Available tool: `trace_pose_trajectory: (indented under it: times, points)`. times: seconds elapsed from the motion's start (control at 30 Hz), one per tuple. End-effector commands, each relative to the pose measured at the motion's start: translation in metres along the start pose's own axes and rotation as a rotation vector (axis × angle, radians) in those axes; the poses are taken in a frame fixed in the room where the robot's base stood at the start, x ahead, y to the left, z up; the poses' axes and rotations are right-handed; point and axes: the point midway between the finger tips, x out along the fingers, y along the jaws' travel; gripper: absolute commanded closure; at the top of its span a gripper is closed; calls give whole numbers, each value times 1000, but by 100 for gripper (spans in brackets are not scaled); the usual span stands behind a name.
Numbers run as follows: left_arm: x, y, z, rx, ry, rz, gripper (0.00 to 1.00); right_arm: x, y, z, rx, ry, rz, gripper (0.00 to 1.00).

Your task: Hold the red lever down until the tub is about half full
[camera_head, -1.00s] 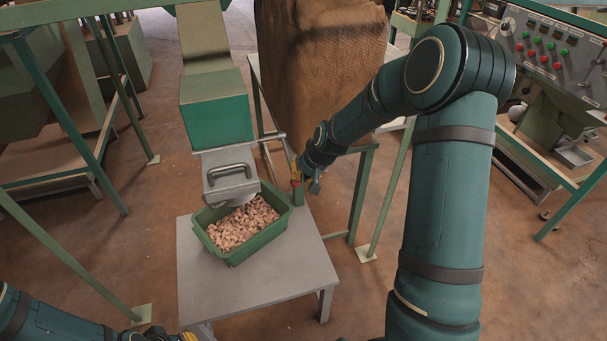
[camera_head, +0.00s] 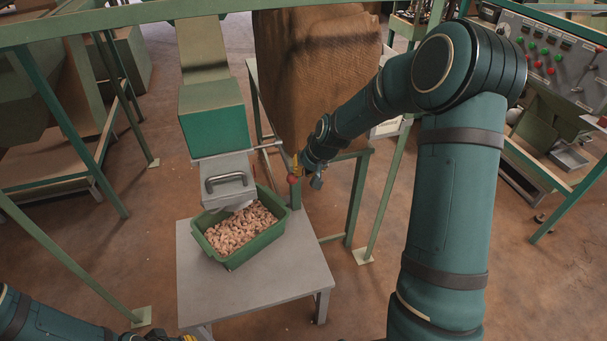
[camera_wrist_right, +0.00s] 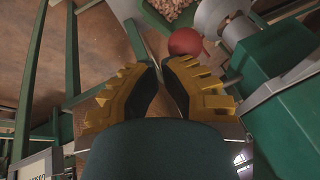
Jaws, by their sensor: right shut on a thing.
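The red lever's round knob (camera_head: 292,179) hangs at the right of the green hopper (camera_head: 215,130), on a rod from the hopper's lower edge. My right gripper (camera_head: 296,167), with yellow fingers, is shut on the lever by the knob. In the right wrist view the red knob (camera_wrist_right: 185,42) shows just beyond the fingertips (camera_wrist_right: 162,66); the held part is mostly hidden. The green tub (camera_head: 234,264) stands under the grey spout and holds a broad layer of nuts (camera_head: 240,231), below its rim. My left gripper (camera_head: 188,338) shows only in part at the bottom edge.
The tub sits on a small grey table (camera_head: 270,293) with bare top in front. A large brown sack (camera_head: 315,80) hangs behind my right arm. Green frame posts (camera_head: 390,195) stand close to the right. A control panel (camera_head: 555,55) is at the upper right.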

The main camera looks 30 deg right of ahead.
Motion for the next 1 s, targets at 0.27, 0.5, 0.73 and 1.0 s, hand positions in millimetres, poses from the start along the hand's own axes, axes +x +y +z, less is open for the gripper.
trace_pose_trajectory:
  times: [0.27, 0.5, 0.73, 1.0]
  points:
    - [-5, 2, 0, -1, -2, 0, 100, -54, 9, 26, 2, -1, 1, 100]
    - [-7, 3, 0, -1, -2, 0, 100, -78, 12, 39, 2, -3, 1, 100]
    - [-8, 3, 0, -1, -1, 0, 100, -82, 12, 41, 1, -4, 1, 100]
    - [-8, 3, 0, -1, -1, 0, 100, -82, 12, 41, 1, -3, 1, 100]
